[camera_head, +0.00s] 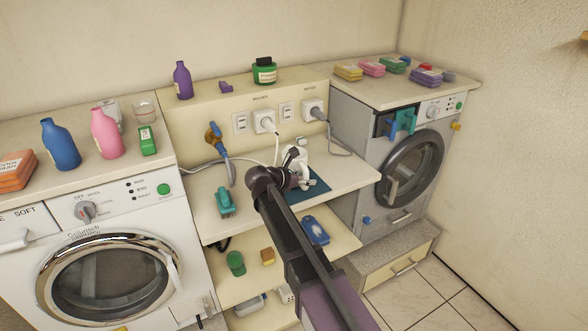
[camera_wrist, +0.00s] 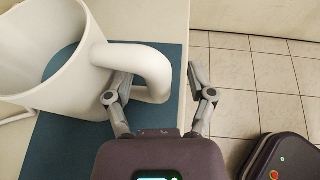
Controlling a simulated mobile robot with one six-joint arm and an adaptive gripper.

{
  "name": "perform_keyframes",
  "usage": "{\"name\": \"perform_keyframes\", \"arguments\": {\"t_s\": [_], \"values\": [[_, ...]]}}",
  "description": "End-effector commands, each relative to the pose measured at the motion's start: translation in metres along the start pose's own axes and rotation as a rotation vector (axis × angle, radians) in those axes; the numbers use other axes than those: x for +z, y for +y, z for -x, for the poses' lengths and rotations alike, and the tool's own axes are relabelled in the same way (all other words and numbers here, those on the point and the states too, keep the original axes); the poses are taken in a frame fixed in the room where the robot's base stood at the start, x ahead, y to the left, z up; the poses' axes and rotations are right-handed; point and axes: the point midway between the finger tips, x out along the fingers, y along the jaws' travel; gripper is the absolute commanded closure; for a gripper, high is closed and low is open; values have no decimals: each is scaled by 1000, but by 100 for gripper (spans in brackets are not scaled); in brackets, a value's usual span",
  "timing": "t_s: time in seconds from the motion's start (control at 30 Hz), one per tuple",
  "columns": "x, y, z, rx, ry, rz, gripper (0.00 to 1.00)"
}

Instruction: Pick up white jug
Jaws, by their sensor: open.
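The white jug (camera_wrist: 62,75) stands on a dark teal mat (camera_wrist: 170,60) in the wrist view, its open top toward the camera and its handle on the right. In the head view the jug (camera_head: 304,158) is partly hidden behind my gripper (camera_head: 296,170) on the middle counter. My gripper (camera_wrist: 162,92) is open at the handle in the wrist view. Its left finger is by the handle's loop, and its right finger is beyond the handle's outer side. I cannot tell whether either finger touches the handle.
Sockets with plugs and cords (camera_head: 265,121) are on the panel behind. Washing machines flank the counter: a white one (camera_head: 190,240) left, a grey one (camera_head: 352,150) right.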

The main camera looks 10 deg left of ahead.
Motion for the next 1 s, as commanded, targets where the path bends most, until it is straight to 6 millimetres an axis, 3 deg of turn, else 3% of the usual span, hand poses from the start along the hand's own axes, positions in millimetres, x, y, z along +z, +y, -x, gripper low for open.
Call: {"name": "perform_keyframes", "arguments": {"t_s": [0.07, 0.1, 0.3, 0.33, 1.0], "values": [[0, 0, 0, 0, 0, 0, 29], [0, 0, 0, 0, 0, 0, 35], [0, 0, 0, 0, 0, 0, 95], [0, 0, 0, 0, 0, 0, 100], [8, 0, 4, 0, -1, -1, 100]]}}
